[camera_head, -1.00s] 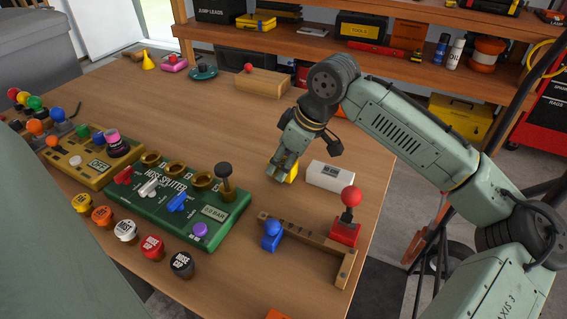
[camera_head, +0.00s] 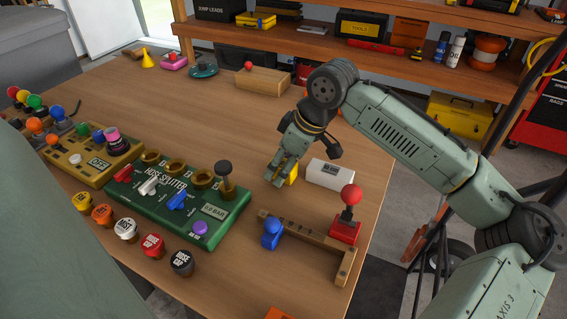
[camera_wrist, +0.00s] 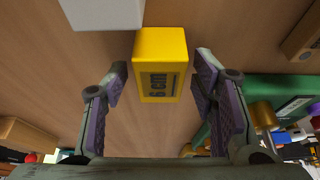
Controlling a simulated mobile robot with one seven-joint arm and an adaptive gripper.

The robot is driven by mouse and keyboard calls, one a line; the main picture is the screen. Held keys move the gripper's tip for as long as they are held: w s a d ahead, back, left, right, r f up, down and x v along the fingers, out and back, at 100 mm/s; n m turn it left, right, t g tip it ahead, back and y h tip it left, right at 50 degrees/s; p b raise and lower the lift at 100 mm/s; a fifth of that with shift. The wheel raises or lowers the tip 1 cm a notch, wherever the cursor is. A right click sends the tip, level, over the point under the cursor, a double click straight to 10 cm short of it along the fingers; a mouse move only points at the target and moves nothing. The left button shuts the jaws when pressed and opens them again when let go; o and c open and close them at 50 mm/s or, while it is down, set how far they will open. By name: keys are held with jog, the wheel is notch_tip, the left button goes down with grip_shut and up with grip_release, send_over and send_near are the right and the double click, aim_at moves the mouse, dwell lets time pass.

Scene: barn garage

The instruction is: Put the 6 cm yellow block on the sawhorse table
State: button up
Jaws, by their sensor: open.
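I cannot tell whether a finger touches the block.
A white block (camera_head: 330,174) stands close beside the yellow one. A green hose splitter panel (camera_head: 210,215) lies to the left. A wooden bar (camera_head: 315,242) with blue and red-knobbed pieces is nearer the front. Bare table lies behind the gripper.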

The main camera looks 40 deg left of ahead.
jog(key=b+v, duration=0.1)
jog(key=v, duration=1.1)
jog(key=shift+r, duration=0.15)
